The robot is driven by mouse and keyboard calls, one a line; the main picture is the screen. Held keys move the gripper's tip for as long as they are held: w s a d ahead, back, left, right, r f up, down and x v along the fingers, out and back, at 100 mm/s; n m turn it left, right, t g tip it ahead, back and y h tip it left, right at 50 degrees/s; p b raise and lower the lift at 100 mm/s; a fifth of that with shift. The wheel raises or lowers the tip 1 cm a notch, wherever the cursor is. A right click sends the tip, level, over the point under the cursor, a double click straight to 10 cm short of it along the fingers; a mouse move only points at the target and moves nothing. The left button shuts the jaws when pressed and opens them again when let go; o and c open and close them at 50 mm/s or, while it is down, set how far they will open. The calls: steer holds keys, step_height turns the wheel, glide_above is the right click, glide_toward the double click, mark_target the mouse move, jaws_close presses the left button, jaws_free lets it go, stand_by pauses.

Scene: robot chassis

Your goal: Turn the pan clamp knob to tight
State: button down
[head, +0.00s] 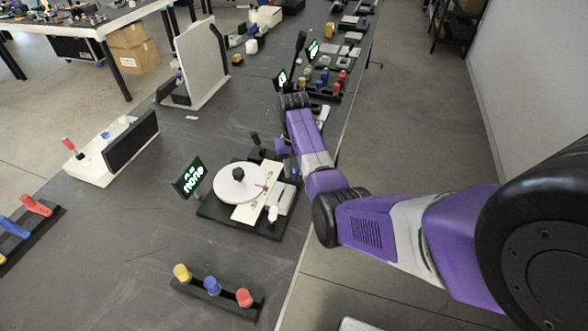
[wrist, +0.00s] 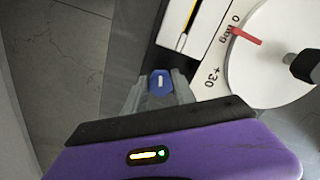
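The pan unit has a white round dial (head: 236,184) with a black post, on a dark base in the head view. The wrist view shows the dial (wrist: 268,62) with a red pointer near the 0 deg mark. A blue round knob (wrist: 161,83) with a white line is beside the scale plate (wrist: 207,50). I take it for the pan clamp knob. My gripper's two grey fingers (wrist: 160,91) are on either side of this knob. I cannot tell whether they press on it. In the head view my arm hides the fingertips and the knob.
A display (head: 188,178) reading "none" stands left of the dial. A strip of yellow, blue and red knobs (head: 212,286) lies nearer on the bench. A white unit with a black panel (head: 131,142) stands to the left. Open bench (head: 120,240) lies between them.

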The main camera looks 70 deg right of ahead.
mark_target(293, 169)
steer(key=shift+m, duration=0.4)
steer(key=m+p, duration=0.1)
steer(key=m, duration=0.1)
steer(key=shift+w+r+m+p, duration=0.1)
steer(key=shift+r+m+p, duration=0.05)
steer(key=shift+m+p, duration=0.2)
steer(key=m, duration=0.4)
steer(key=shift+w+m+p, duration=0.1)
steer(key=shift+m+p, duration=0.25)
steer(key=shift+p, duration=0.05)
steer(key=m, duration=0.4)
steer(key=shift+d+m, duration=0.1)
steer(key=shift+m, duration=1.8)
steer(key=c, duration=1)
jaws_free()
steer(key=shift+r+b, duration=0.35)
steer(key=shift+r, duration=3.45)
